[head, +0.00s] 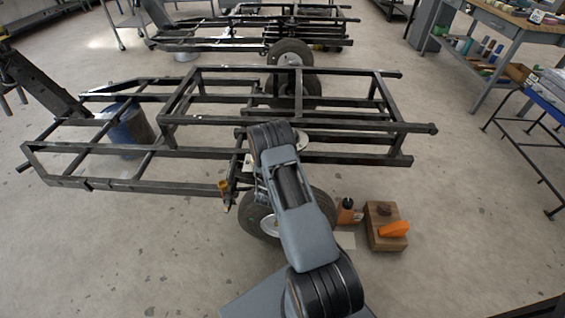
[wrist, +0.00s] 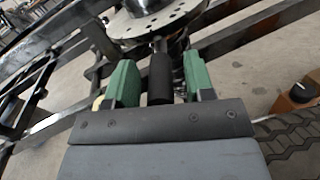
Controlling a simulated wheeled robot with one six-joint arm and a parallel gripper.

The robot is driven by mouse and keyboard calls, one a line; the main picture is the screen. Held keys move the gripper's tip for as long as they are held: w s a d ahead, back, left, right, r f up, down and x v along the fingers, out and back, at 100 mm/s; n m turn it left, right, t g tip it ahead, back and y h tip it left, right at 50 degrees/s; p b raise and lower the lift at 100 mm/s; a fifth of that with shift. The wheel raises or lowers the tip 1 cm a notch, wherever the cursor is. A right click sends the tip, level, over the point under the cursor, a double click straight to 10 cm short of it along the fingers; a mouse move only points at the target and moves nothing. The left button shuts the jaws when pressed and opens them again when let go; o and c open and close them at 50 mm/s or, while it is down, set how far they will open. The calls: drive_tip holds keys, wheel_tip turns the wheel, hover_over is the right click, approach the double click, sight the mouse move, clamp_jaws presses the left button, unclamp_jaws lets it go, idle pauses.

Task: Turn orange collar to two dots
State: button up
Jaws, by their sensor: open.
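My gripper (wrist: 159,66) is open in the wrist view, with one green finger on each side of a dark upright cylinder (wrist: 160,82). I cannot tell whether the fingers touch it. A thin rod rises from the cylinder towards a round, drilled metal plate (wrist: 160,22). I cannot make out the orange collar or any dots in either view; the cylinder and my gripper may hide them. In the head view my arm covers the spot above the near wheel (head: 262,222), and the gripper is hidden there.
A black trailer frame (head: 130,186) spans the middle. Workbenches (head: 490,30) stand far right. Front-left floor is clear.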

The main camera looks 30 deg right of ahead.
drive_tip(key=p+v, duration=0.2)
drive_tip(key=v, duration=1)
drive_tip(key=shift+w+a+r, duration=0.1)
drive_tip(key=shift+a, duration=0.05)
drive_tip(key=shift+v, duration=0.85)
